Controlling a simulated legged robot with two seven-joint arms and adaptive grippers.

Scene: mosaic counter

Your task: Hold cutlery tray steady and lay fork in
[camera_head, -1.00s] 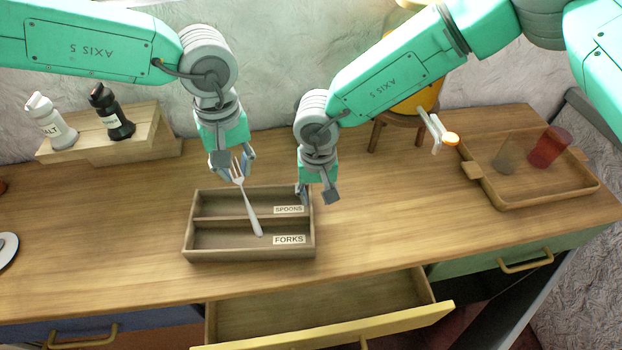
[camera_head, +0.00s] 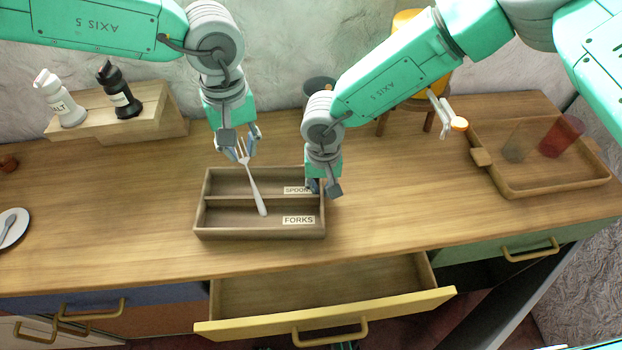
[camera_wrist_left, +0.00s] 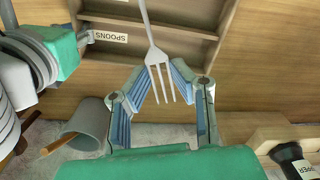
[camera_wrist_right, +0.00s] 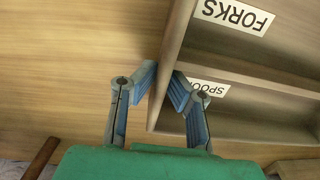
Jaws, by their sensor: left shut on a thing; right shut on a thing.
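The wooden cutlery tray (camera_head: 201,214) sits on the counter with two compartments labelled SPOONS, at the back, and FORKS, at the front. My left gripper (camera_head: 238,150) is shut on the silver fork (camera_head: 254,188) near its tines, behind the tray. The fork slants down over the SPOONS compartment, its handle end over the FORKS one; I cannot tell if it touches. The left wrist view shows the tines (camera_wrist_left: 160,70) between the fingers. My right gripper (camera_head: 321,188) is shut on the tray's right side wall, which lies between its fingers (camera_wrist_right: 166,88) in the right wrist view.
An open yellow-fronted drawer (camera_head: 330,310) juts out below the tray. A wooden tray (camera_head: 510,190) with two cups stands at right. Salt (camera_head: 62,100) and pepper (camera_head: 118,92) shakers stand on a wooden riser behind left. A grey cup (camera_wrist_left: 88,125) is behind the grippers.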

